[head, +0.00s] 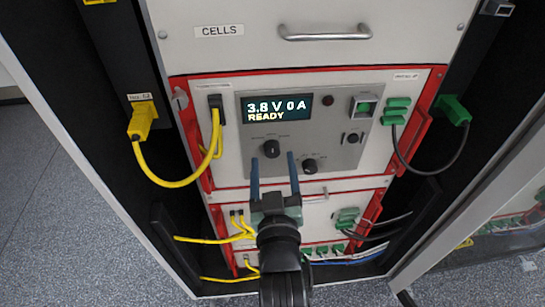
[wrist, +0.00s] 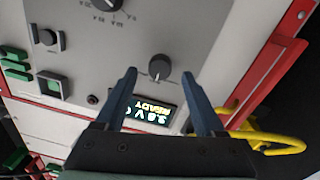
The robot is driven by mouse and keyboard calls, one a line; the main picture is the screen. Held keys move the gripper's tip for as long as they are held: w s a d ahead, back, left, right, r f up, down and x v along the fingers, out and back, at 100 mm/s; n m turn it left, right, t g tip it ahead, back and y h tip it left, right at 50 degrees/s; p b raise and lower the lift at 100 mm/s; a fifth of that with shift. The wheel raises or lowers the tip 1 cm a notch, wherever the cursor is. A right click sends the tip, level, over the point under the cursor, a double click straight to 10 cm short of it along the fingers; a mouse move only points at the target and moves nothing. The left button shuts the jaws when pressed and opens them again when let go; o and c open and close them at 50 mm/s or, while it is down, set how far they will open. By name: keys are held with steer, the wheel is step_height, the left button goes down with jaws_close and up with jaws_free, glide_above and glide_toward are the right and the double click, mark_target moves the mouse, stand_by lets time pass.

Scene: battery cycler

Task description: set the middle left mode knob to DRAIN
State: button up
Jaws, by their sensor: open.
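The middle left mode knob, a round black knob (head: 271,148), sits on the grey panel just below the lit display. In the wrist view, which is upside down, the same knob (wrist: 160,67) shows between my fingertips. Its small labels are too small to read, and I cannot tell its setting. My gripper (head: 273,163) is open, its two blue fingers pointing at the panel just below the knob in the head view. In the wrist view my gripper (wrist: 159,74) has one finger to each side of the knob, with gaps; I cannot tell its depth from the panel.
The display (head: 277,107) reads "3.8 V 0 A READY". A second black knob (head: 309,166) lies lower right. A green square switch (head: 364,107) and a round black control (head: 353,138) are at the panel's right. Yellow cables (head: 179,184) hang left, a black cable (head: 432,172) right. A drawer handle (head: 325,34) is above.

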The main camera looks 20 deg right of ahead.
steer(key=shift+x, duration=1.2)
steer(key=shift+c, duration=0.2)
jaws_close()
